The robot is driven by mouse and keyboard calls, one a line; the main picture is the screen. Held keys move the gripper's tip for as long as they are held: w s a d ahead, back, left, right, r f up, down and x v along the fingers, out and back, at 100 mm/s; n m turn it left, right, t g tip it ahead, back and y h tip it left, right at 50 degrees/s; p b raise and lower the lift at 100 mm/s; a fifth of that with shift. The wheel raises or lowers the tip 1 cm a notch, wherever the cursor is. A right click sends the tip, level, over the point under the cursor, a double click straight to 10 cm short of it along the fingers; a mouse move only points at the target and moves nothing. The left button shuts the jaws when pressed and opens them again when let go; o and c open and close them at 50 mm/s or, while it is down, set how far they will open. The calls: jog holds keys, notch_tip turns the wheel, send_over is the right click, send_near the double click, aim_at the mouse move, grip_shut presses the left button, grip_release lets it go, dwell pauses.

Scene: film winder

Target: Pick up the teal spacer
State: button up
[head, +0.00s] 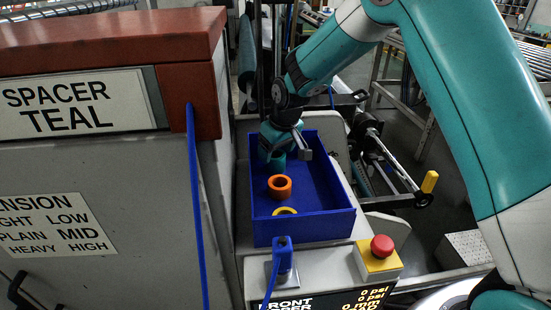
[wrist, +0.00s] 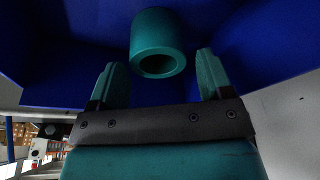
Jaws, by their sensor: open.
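The teal spacer (wrist: 158,28) is a short hollow cylinder inside the blue bin, seen in the wrist view with its round opening facing me. My gripper (wrist: 157,70) is open, with one finger to the left and one to the right of the spacer. The spacer shows beyond and between the fingertips, with a gap on each side; whether it is level with them I cannot tell. In the head view my gripper (head: 274,157) reaches into the far left part of the bin, and I cannot tell the spacer apart from the teal fingers there.
The blue bin (head: 330,222) has raised walls close around my gripper. An orange ring (head: 280,186) and a yellow ring (head: 285,211) lie nearer its front. A red button on a yellow box (head: 378,258) and a blue post (head: 283,258) stand before the bin. A grey cabinet (head: 110,215) is left.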

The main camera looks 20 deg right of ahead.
jog(key=p+x, duration=0.1)
jog(key=x, duration=0.3)
jog(key=shift+w+f, duration=0.1)
jog(key=shift+w, duration=0.05)
jog(key=c, duration=0.7)
jog(key=shift+r, duration=0.2)
notch_tip(320, 180, up, 20)
jog(key=b, duration=0.3)
jog(key=shift+b, duration=0.35)
